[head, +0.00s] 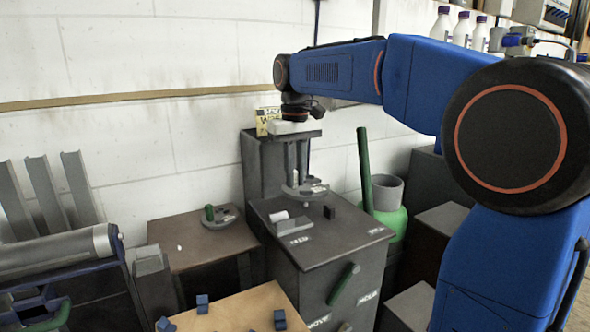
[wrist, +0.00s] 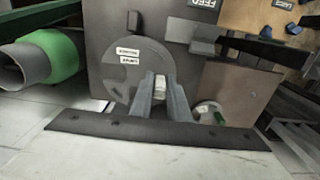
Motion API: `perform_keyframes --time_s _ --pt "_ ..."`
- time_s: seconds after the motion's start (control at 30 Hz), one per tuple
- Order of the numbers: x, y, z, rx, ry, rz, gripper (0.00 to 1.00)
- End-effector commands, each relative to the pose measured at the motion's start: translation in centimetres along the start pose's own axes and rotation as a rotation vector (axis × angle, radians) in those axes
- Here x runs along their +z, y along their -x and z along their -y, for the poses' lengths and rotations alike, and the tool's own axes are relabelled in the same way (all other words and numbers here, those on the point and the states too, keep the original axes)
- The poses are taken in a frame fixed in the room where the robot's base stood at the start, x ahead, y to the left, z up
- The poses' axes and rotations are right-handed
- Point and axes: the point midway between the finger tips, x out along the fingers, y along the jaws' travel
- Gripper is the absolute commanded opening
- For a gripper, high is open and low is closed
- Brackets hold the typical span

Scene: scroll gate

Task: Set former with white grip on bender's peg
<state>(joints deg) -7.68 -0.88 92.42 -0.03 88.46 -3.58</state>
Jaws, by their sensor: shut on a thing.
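My gripper (head: 297,178) points down over the bender (head: 335,238), a dark cabinet with a flat top. It is shut on the white grip (wrist: 160,87) of a grey disc-shaped former (wrist: 128,72). In the head view this former (head: 314,190) looks level and over the back part of the bender's top; I cannot tell whether it touches anything. A small black upright block (head: 329,212) stands just in front of it and also shows in the wrist view (wrist: 133,22). No peg shows clearly; one under the disc would be hidden.
Another former with a green grip (head: 219,216) lies on the low brown table (head: 190,240) to the left. A green container (head: 392,228) and a green bar (head: 364,165) stand to the right.

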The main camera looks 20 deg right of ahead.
Motion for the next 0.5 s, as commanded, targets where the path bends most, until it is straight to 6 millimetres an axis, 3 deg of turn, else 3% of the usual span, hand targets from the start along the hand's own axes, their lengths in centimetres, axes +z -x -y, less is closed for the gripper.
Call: perform_keyframes --time_s 0.5 --pt "0.0 -3.1 0.0 0.000 0.000 -0.001 0.00"
